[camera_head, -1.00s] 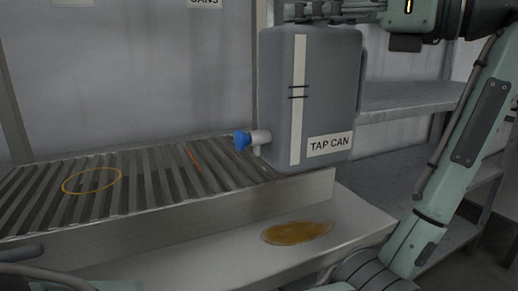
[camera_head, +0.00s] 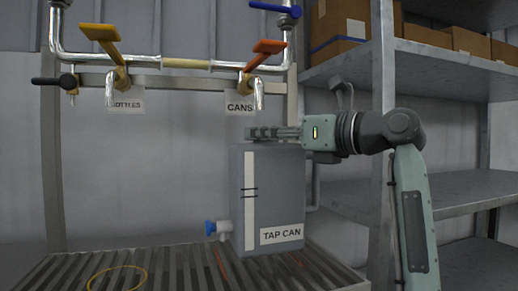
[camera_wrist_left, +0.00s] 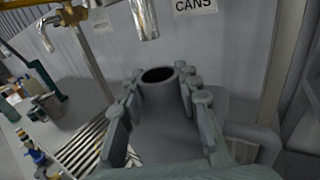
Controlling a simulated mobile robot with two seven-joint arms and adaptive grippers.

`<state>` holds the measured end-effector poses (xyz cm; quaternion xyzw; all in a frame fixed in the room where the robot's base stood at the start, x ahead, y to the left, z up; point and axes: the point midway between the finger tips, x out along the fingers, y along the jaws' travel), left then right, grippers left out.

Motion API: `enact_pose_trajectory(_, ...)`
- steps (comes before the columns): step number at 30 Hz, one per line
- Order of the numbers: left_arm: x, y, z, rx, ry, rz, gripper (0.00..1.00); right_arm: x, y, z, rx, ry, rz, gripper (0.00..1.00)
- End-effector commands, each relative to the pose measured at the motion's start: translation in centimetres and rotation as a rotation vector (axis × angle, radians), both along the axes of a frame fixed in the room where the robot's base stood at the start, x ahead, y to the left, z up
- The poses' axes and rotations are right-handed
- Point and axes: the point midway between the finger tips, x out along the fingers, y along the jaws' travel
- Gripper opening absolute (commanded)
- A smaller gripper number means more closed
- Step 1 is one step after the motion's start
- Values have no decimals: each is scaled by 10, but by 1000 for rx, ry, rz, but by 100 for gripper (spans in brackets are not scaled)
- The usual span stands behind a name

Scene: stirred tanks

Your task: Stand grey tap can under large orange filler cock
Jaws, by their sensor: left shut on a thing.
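The grey tap can (camera_head: 278,195) has a white stripe, a TAP CAN label and a blue-handled tap (camera_head: 217,229) on its left. It is upright at the slatted rack (camera_head: 165,268); I cannot tell whether its base touches the slats. My left gripper (camera_head: 264,132) is shut on the can's top neck; the wrist view shows the open neck (camera_wrist_left: 158,76) between the fingers. The orange-levered filler cock (camera_head: 264,52) hangs above, over a CANS sign (camera_head: 240,103). Its spout (camera_wrist_left: 145,18) shows beyond the neck in the wrist view. My right gripper is not in view.
A second cock with a yellow-orange lever (camera_head: 100,40) hangs left, above a BOTTLES sign. A yellow ring (camera_head: 118,278) marks the left slats, and orange marks lie near the can. Metal shelves (camera_head: 440,60) with boxes stand close on the right.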

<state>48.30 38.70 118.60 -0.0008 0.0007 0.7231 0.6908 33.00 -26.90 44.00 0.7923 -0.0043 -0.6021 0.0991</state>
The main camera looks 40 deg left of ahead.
Motion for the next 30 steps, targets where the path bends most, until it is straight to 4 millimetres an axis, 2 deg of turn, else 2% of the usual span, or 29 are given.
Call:
enact_pose_trajectory(3,-1,15,2,5,0,2,0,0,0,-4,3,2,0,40)
enact_pose_trajectory(6,-1,19,-1,4,1,0,0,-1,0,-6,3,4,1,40)
enact_pose_trajectory(14,-1,19,-32,5,1,1,0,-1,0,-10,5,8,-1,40)
enact_pose_trajectory(24,-1,19,-36,4,0,0,0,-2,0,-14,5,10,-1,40)
enact_pose_trajectory(28,-1,19,-37,4,0,0,0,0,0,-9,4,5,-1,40)
enact_pose_trajectory(29,-1,19,-38,2,0,0,35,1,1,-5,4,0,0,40)
enact_pose_trajectory(30,-1,19,-37,2,0,0,40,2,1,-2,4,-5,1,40)
